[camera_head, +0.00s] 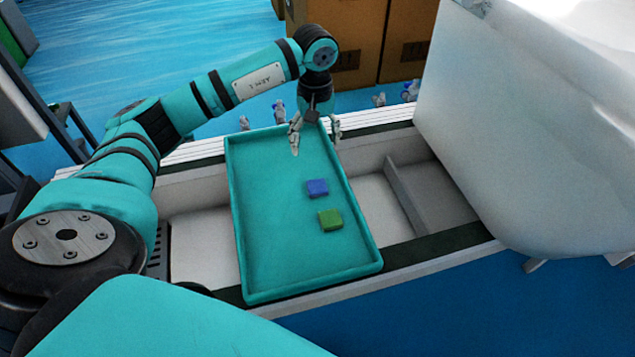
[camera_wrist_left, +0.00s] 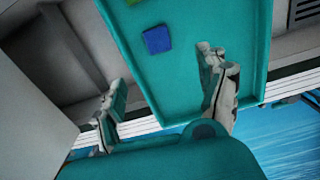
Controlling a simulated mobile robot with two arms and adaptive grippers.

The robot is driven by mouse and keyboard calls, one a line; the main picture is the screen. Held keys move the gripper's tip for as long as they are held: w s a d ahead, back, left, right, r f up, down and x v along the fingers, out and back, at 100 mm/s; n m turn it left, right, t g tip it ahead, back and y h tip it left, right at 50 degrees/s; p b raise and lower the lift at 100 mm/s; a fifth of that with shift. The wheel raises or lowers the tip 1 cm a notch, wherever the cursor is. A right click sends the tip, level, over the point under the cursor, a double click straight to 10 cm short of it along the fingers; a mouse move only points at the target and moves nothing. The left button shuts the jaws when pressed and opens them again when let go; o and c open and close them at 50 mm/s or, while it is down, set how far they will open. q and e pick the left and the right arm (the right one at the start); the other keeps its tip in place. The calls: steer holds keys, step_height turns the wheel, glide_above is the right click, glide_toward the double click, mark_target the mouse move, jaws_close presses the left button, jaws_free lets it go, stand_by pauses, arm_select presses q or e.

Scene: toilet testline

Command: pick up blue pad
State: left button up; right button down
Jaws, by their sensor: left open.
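The blue pad (camera_head: 317,188) lies flat in the teal tray (camera_head: 245,270), right of the tray's middle. It also shows in the left wrist view (camera_wrist_left: 157,40), beyond the fingers and apart from them. A green pad (camera_head: 330,219) lies close beside it, nearer to me in the head view. Its edge shows at the top of the left wrist view (camera_wrist_left: 134,2). My left gripper (camera_head: 316,143) is open and empty over the far end of the tray. Its two fingers are spread wide in the left wrist view (camera_wrist_left: 165,105). My right gripper is not in view.
The tray rests across a line with pale compartments and a divider (camera_head: 405,195). A large white toilet body (camera_head: 540,120) stands at the right. Cardboard boxes (camera_head: 350,40) stand behind my left arm. The tray's left half is bare.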

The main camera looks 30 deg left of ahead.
arm_select(q)
glide_above(317, 185)
steer(key=f, duration=0.5)
steer(key=f+b, duration=0.1)
steer(key=f, duration=0.2)
steer(key=shift+a+f, duration=0.25)
steer(key=shift+f, duration=0.05)
steer(key=shift+d+f+b, duration=0.2)
steer(key=shift+f+b, duration=0.1)
steer(key=shift+f, duration=2.7)
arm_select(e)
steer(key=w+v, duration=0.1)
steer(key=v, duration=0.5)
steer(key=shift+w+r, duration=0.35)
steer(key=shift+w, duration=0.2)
arm_select(q)
steer(key=c, duration=0.8)
